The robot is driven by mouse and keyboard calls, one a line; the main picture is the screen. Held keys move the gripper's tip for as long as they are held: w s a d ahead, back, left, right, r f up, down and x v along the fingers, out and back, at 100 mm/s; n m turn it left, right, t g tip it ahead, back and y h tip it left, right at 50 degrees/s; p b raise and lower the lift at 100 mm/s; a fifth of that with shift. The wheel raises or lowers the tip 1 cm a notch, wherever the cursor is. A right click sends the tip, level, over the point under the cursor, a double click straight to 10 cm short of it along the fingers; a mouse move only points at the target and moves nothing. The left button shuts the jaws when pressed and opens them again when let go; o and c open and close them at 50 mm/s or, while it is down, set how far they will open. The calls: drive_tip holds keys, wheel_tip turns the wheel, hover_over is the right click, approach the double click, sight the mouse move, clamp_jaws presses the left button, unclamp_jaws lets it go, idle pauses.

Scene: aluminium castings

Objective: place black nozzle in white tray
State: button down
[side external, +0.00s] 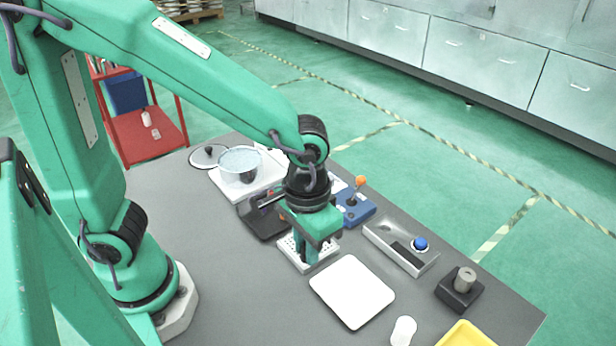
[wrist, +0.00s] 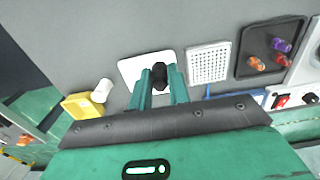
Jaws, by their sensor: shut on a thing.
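My gripper (side external: 307,256) points down at the near edge of the white perforated block (side external: 291,252), beside the white tray. In the wrist view my gripper (wrist: 160,84) is shut on the black nozzle (wrist: 160,72), which sits between its two green fingers. The nozzle is hidden in the side view. The white tray (side external: 352,291) is a flat, empty, rounded square lying right of and nearer than my gripper. In the wrist view the tray (wrist: 130,68) shows behind the fingers and nozzle. The gap between nozzle and table cannot be judged.
A white cylinder (side external: 403,331) and a yellow tray (side external: 466,336) lie near the front edge. A black block with a grey cylinder (side external: 464,279), a grey box with a blue button (side external: 420,244) and a blue joystick box (side external: 354,210) line the right. A dark tray (side external: 259,222) stands behind.

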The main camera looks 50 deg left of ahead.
drive_tip(key=s+d+f, duration=0.1)
drive_tip(key=s+d, duration=0.1)
drive_tip(key=d, duration=0.7)
drive_tip(key=shift+s+d+f, duration=0.2)
drive_tip(key=shift+s+d, duration=0.05)
drive_tip(key=shift+d, duration=0.05)
drive_tip(key=shift+w, duration=0.1)
hover_over(351, 293)
wheel_tip(351, 293, down, 7)
drive_tip(key=shift+w, duration=0.1)
drive_tip(key=shift+f, duration=2)
drive_tip(key=c, duration=1.3)
unclamp_jaws()
drive_tip(key=shift+f, duration=0.15)
